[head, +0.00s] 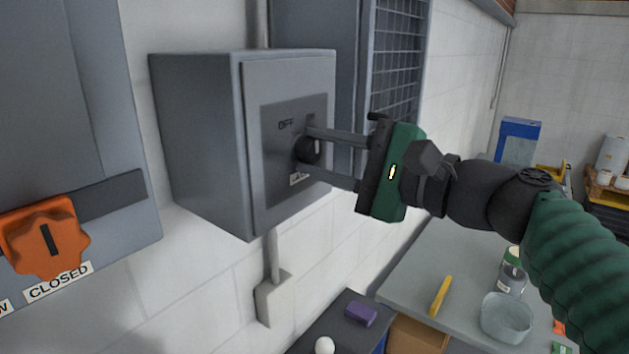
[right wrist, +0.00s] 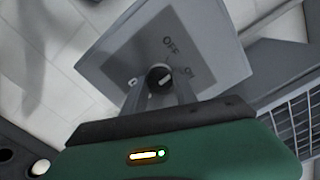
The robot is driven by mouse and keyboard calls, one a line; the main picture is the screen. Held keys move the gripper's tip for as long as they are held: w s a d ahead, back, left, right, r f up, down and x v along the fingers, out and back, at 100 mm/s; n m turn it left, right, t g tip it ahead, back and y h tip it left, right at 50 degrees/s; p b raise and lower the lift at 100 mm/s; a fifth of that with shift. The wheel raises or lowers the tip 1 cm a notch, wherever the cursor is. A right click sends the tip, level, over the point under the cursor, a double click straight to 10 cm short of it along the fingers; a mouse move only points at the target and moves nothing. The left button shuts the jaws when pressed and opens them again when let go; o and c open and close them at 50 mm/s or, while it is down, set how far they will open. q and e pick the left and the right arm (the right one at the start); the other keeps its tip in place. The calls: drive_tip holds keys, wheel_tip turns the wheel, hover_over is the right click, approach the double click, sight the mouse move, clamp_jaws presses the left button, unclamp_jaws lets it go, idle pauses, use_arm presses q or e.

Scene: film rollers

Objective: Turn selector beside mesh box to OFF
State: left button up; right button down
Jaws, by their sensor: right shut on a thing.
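The selector is a round black knob (head: 308,150) on the dark front plate of a grey wall box (head: 200,140). An OFF label shows above the knob, with other marks partly hidden by the fingers. My right gripper (head: 310,150) is shut on the knob, with one finger on each side. The mesh box (head: 398,60) is mounted on the wall just behind and right of the selector box. My left gripper is not in view.
An orange knob (head: 45,238) with a CLOSED label sits on a grey cabinet at the left. Below right is a grey table (head: 410,270) with a glass bowl (head: 507,317), a jar and a yellow stick. A purple block (head: 361,313) lies on a dark surface below.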

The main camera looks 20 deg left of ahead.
drive_tip(key=n+b, duration=0.1)
drive_tip(key=f+n+b, duration=0.1)
drive_tip(key=n+b, duration=0.1)
drive_tip(key=shift+n, duration=0.3)
drive_tip(key=shift+n+b, duration=0.85)
drive_tip(key=shift+n, duration=0.25)
drive_tip(key=shift+r, duration=0.1)
drive_tip(key=c, duration=1.3)
unclamp_jaws()
drive_tip(key=shift+c, duration=0.2)
drive_tip(key=o, duration=0.3)
drive_tip(key=shift+s+d+r, duration=0.15)
drive_tip(key=shift+d, duration=0.15)
drive_tip(key=shift+o, duration=0.2)
drive_tip(key=shift+d+r, duration=0.15)
drive_tip(key=shift+d, duration=0.1)
